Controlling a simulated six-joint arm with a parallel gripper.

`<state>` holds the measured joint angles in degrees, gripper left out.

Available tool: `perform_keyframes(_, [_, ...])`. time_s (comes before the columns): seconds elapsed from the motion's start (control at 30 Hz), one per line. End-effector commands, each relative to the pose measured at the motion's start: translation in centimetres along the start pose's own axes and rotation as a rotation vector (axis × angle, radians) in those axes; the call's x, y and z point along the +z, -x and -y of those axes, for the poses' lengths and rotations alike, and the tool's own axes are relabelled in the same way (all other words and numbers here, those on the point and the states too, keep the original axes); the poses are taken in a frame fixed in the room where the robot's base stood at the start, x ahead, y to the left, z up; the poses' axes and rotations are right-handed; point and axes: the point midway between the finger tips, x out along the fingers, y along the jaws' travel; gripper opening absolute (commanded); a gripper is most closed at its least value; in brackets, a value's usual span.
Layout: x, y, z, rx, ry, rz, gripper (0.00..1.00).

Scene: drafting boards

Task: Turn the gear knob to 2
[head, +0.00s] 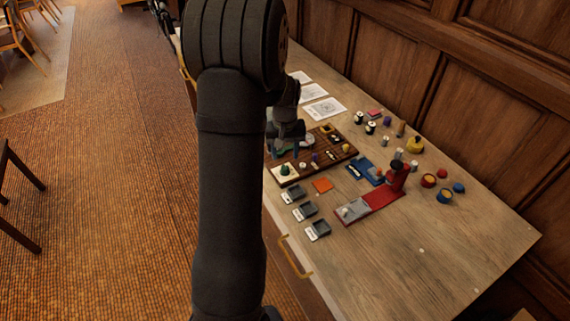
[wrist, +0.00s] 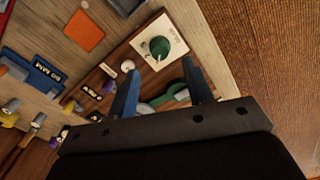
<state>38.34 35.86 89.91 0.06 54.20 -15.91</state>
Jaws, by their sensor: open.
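The green gear knob (wrist: 160,46) sits on a white square plate at a corner of the dark wooden board (wrist: 112,62). It also shows in the head view (head: 285,170), at the board's near left corner. The marks on its plate are too small to read, so I cannot tell its setting. My gripper (wrist: 162,80) is open, with its two blue fingers apart and nothing held between them. It is over the board, and the knob is beyond the fingertips, apart from them. In the head view my gripper (head: 286,140) is partly hidden by my arm.
Other controls on the board include a white knob (wrist: 128,66) and a green curved part (wrist: 188,78). An orange square (head: 322,185), small grey trays (head: 306,211) and a red stand (head: 385,193) are nearby. The table's front right is mostly clear.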

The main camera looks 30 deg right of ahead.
Motion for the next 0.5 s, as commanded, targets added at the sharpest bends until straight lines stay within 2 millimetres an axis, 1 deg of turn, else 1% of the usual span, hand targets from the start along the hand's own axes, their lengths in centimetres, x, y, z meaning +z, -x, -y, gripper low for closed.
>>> perform_keyframes(0.03, [0.0,-1.2,0.0,-0.001,0.000,0.003,0.47])
perform_keyframes(0.2, [0.0,-3.9,0.0,-0.001,0.000,0.001,0.47])
perform_keyframes(0.33, [0.0,-5.0,0.0,0.000,0.000,0.000,0.47])
perform_keyframes(0.5, [0.0,-5.5,0.0,0.000,0.000,-0.001,0.47])
